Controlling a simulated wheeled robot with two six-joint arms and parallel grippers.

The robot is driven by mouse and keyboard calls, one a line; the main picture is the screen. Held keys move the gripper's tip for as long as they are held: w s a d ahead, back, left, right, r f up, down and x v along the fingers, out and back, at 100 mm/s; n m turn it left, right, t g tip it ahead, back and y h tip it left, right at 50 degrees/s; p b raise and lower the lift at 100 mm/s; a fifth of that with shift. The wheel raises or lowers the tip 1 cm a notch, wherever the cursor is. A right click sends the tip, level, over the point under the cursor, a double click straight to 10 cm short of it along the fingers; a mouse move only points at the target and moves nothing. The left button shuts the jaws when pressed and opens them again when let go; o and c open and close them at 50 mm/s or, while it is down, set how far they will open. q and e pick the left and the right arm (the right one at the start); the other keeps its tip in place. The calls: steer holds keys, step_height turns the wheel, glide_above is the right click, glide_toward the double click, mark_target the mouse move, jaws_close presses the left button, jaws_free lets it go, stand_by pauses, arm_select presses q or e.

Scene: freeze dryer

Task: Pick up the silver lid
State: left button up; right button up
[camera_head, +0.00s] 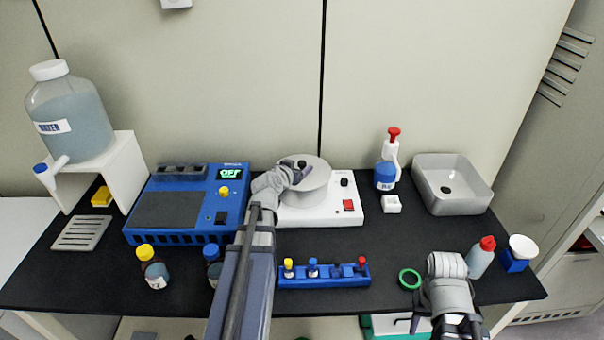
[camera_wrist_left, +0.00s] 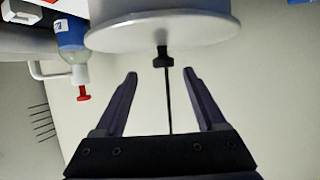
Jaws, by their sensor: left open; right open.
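The silver lid (camera_head: 312,171) is a round, pale grey disc with a black knob, on the white device with a red switch (camera_head: 322,210). In the left wrist view, the lid's rim (camera_wrist_left: 165,32) fills the top, and its black knob (camera_wrist_left: 163,58) points toward the gripper. My left gripper (camera_head: 298,168) is at the knob in the head view. In the wrist view the left gripper (camera_wrist_left: 160,76) is open, its fingers spread either side of the knob's line without touching it. My right gripper (camera_head: 446,325) is low at the front right, away from the lid, and holds nothing visible.
A blue device (camera_head: 190,205) stands left of the lid's device. A vial rack (camera_head: 324,276) is in front. A green ring (camera_head: 410,279) lies beside my right arm.

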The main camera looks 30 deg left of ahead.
mark_target(300, 165)
arm_select(q)
steer(key=shift+a+f+b+x, duration=0.15)
steer(key=shift+b+x, duration=0.4)
steer(key=shift+x, duration=0.65)
steer(key=shift+a+f+b+x, duration=0.15)
steer(key=shift+b+x, duration=0.35)
steer(key=shift+x, duration=0.65)
steer(key=shift+w+a, duration=0.1)
steer(key=shift+w, duration=0.25)
steer(key=shift+s, duration=0.1)
jaws_close()
